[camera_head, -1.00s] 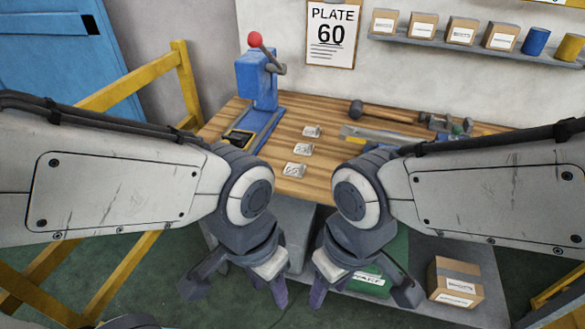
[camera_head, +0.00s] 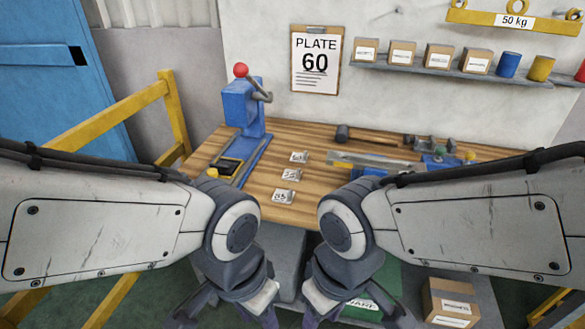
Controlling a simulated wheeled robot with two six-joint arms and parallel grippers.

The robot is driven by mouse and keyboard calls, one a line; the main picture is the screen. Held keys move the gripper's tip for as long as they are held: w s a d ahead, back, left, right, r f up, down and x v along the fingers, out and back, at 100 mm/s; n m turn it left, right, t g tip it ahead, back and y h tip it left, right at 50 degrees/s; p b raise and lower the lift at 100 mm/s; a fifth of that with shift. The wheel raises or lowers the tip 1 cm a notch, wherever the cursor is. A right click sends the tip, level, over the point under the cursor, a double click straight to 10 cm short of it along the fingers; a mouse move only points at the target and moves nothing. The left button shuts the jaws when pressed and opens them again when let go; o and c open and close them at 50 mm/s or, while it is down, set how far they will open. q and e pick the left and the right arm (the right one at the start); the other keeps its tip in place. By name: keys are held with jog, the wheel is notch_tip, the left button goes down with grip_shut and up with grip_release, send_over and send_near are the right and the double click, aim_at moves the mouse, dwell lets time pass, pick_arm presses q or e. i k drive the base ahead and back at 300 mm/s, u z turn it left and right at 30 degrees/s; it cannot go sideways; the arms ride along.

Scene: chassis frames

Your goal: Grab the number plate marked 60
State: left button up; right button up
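Three small silvery number plates stand in a row on the wooden workbench (camera_head: 232,178): a far plate (camera_head: 299,157), a middle plate (camera_head: 291,174) and a near plate (camera_head: 283,195). Their digits are too small to read surely. A clipboard (camera_head: 316,62) on the wall reads "PLATE 60". My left gripper (camera_head: 262,318) and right gripper (camera_head: 310,318) hang low in front of the bench, below and nearer than the plates. Their fingertips are at or past the bottom edge of the picture, so I cannot tell how far open they are. Neither gripper touches a plate.
A blue press (camera_head: 242,112) with a red knob stands left of the plates. A mallet (camera_head: 362,136) and other tools lie behind and right. A yellow rail (camera_head: 100,112) is at left. A cardboard box (camera_head: 449,303) sits on the lower shelf at right.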

aim_at(302, 158)
jog(key=u, duration=0.5)
jog(key=i, duration=1.55)
jog(key=z, duration=1)
